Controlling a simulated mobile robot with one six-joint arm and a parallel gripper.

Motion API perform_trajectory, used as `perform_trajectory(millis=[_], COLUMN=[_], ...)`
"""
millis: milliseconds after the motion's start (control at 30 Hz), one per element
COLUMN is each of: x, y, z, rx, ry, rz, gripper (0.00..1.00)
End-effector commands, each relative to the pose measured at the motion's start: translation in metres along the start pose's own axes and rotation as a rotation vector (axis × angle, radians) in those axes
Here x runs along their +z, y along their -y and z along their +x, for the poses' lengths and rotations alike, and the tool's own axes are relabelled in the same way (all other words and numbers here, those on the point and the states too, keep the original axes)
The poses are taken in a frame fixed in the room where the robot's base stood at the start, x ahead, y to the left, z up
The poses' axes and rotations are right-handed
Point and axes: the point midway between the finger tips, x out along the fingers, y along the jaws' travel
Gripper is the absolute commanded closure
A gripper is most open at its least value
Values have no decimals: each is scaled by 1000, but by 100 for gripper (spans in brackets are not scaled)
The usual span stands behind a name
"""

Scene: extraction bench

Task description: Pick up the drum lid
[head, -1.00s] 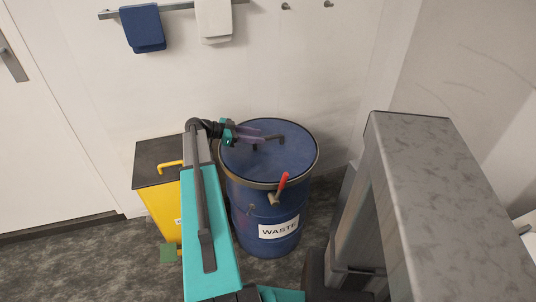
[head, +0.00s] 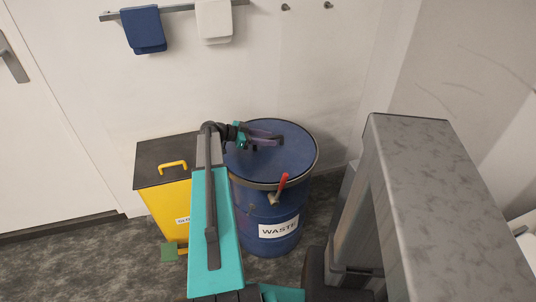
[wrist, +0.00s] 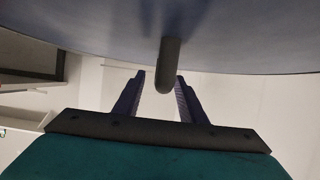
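The dark blue drum lid (head: 290,160) lies flat on the blue waste drum (head: 255,205). My gripper (head: 272,139) is low over the lid's middle, at its handle, which it mostly hides in the head view. In the wrist view the lid (wrist: 85,28) fills the top, and its dark bar handle (wrist: 171,65) reaches into the gap between the fingertips of my gripper (wrist: 160,78). The fingers are apart, with a gap showing on both sides of the handle.
A red-handled clamp lever (head: 281,185) sits on the drum's front rim. A yellow bin (head: 163,205) with a dark lid stands left. A grey bench frame (head: 420,150) stands close on the right. The wall is behind, with hanging towels (head: 143,28).

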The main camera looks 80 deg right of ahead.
Motion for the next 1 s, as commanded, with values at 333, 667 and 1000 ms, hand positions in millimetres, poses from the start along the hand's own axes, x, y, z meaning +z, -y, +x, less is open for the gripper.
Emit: perform_trajectory(millis=[333, 667, 1000], x=[0, 0, 0], y=[0, 0, 0], z=[11, 11, 11], rx=[0, 0, 1], ry=[0, 0, 0], rz=[0, 1, 1], gripper=[63, 63, 100])
